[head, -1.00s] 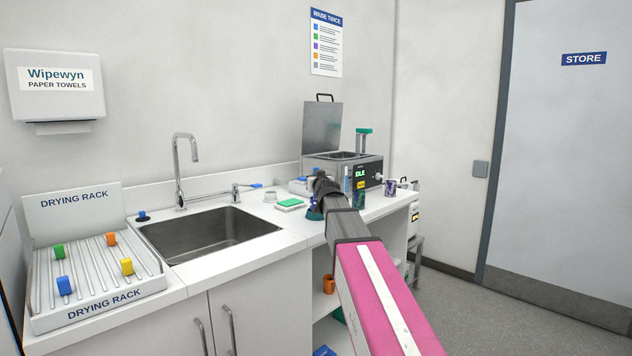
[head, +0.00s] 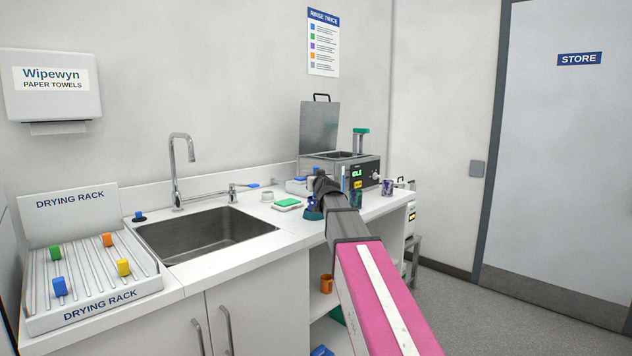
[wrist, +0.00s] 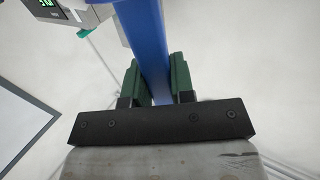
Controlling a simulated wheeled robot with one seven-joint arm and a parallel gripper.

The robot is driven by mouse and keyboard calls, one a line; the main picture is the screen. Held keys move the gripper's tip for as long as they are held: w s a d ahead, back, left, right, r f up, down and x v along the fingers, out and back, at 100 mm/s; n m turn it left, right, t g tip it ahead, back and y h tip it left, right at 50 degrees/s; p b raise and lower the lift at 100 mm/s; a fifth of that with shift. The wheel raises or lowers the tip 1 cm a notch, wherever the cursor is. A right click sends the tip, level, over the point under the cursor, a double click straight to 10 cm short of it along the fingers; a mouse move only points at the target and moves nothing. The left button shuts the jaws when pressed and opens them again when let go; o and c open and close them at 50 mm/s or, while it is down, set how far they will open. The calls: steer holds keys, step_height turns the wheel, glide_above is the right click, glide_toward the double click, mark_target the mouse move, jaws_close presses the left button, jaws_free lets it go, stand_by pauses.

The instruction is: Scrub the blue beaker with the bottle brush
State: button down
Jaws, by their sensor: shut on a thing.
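My gripper (wrist: 155,85) has its dark green finger pads on both sides of a long, smooth blue bar (wrist: 148,40). The bar runs up out of the top of the wrist view. It looks like a handle, but the frames do not show what is at its end. In the head view my gripper (head: 322,184) is over the counter, largely hidden by my arm. A bit of blue shows above it, and a dark blue flared thing (head: 313,213) shows just below it on the counter. I cannot tell which part is the bottle brush or the blue beaker.
A steel sink (head: 205,240) with a tap (head: 176,165) is to the left, beyond it a drying rack (head: 95,300) with coloured pegs. A green pad (head: 288,203) lies left of my gripper. A steel bath (head: 340,168), a green cup (head: 356,199) and a purple cup (head: 387,187) stand behind and right.

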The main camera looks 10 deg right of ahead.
steer(key=shift+w+a, duration=0.15)
steer(key=shift+w, duration=0.05)
steer(key=shift+a, duration=0.35)
steer(key=shift+s, duration=0.1)
steer(key=shift+s+f, duration=0.1)
steer(key=shift+s+a, duration=0.15)
steer(key=shift+s, duration=0.2)
